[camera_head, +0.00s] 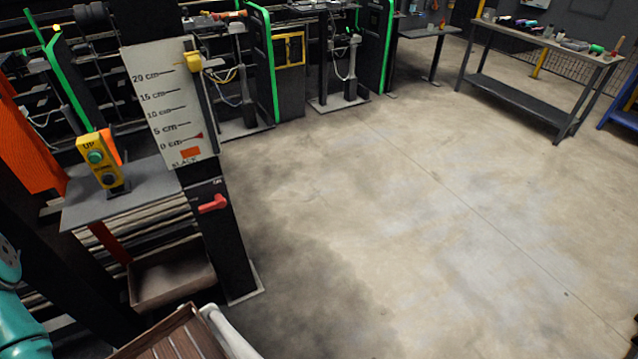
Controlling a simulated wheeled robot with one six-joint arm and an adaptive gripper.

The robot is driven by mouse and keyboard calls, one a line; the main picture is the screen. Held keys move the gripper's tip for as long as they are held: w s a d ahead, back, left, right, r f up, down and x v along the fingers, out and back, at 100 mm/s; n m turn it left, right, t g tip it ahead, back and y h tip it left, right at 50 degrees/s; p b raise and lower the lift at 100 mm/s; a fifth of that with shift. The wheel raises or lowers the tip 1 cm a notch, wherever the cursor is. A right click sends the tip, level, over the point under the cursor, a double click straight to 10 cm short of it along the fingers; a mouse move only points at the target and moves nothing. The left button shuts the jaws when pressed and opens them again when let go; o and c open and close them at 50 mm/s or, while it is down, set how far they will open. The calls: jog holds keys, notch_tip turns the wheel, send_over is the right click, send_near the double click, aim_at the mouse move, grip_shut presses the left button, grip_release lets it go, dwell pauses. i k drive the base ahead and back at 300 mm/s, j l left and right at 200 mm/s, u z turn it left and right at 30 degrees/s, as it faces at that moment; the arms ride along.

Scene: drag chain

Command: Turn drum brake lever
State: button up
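A red lever (213,203) sticks out from the front of a dark upright post (228,245) in the left part of the head view. It lies roughly level, tilted slightly, below a white scale board (160,100) marked in centimetres. I cannot tell for sure that this is the drum brake lever. Small white lettering near the lever is too small to read. My gripper is not in view. A teal rounded part at the lower left edge looks like my arm, and nothing shows it touching the lever.
A yellow button box (100,160) marked UP stands on a grey shelf (130,205) left of the post. An open brown box (172,278) sits below. A slatted brown surface (180,340) is at the bottom edge. A workbench (520,90) stands far right. The middle floor is clear.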

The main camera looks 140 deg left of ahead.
aim_at(221, 202)
jog(key=u, duration=2)
jog(key=k+l+u, duration=0.2)
jog(key=u, duration=1.65)
jog(key=k+j+u, duration=0.2)
jog(key=k+j, duration=0.2)
jog(key=k, duration=0.15)
